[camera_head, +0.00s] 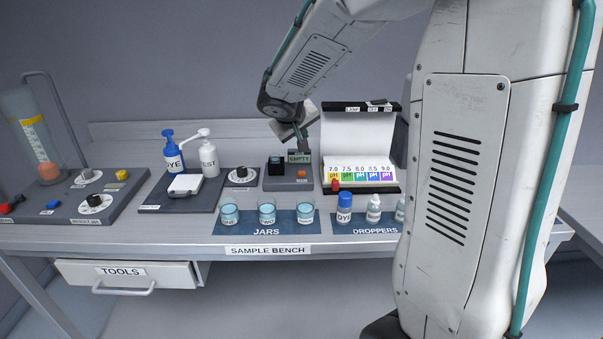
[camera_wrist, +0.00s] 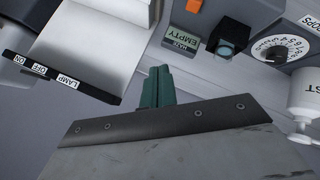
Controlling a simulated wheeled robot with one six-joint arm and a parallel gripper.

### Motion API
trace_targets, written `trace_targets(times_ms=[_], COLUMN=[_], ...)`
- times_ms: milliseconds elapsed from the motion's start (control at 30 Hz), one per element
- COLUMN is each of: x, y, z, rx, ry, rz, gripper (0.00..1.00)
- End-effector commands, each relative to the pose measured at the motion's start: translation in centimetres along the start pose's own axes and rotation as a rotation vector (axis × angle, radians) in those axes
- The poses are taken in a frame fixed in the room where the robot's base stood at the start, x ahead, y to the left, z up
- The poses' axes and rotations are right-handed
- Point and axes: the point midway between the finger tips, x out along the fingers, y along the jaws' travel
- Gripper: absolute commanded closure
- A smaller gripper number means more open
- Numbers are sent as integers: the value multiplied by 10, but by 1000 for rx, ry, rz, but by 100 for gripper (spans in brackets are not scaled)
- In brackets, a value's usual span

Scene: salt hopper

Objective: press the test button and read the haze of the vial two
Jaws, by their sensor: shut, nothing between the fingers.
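The haze meter (camera_head: 273,184) stands at the middle back of the bench, with an orange button (camera_head: 302,174), a dark well (camera_head: 276,168) and a display (camera_head: 299,158). In the wrist view the display (camera_wrist: 183,38) reads EMPTY above a HAZE label, beside the dark well (camera_wrist: 232,36) and the orange button (camera_wrist: 193,5). Something teal shows in the well; I cannot tell what. My gripper (camera_head: 299,146) is above the back of the meter; its green fingers (camera_wrist: 160,70) are shut and empty, apart from the button. The jar that seems marked TWO (camera_head: 267,213) stands in the middle of the jars mat (camera_head: 266,232).
Two more jars (camera_head: 229,213) flank the middle one. The droppers mat (camera_head: 345,230) holds the dye bottle (camera_head: 344,208) and white bottles. A white lamp panel with a pH chart (camera_head: 361,173) stands right of the meter. A dial (camera_head: 241,176) and pump bottles (camera_head: 209,160) are left.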

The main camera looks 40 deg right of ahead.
Motion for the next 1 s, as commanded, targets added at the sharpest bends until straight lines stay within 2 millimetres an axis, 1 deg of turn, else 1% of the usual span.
trace_targets(times_ms=[33,100,500,667,1000], x=[6,10,12,22,54], y=[-2,-3,-4,-11,-35], z=[-3,-6,-5,2,26], rx=[-5,-5,-7,-10,-10], ry=[7,14,15,12,13], rz=[-1,-2,-1,-1,-3], gripper=[100,100,100,100,100])
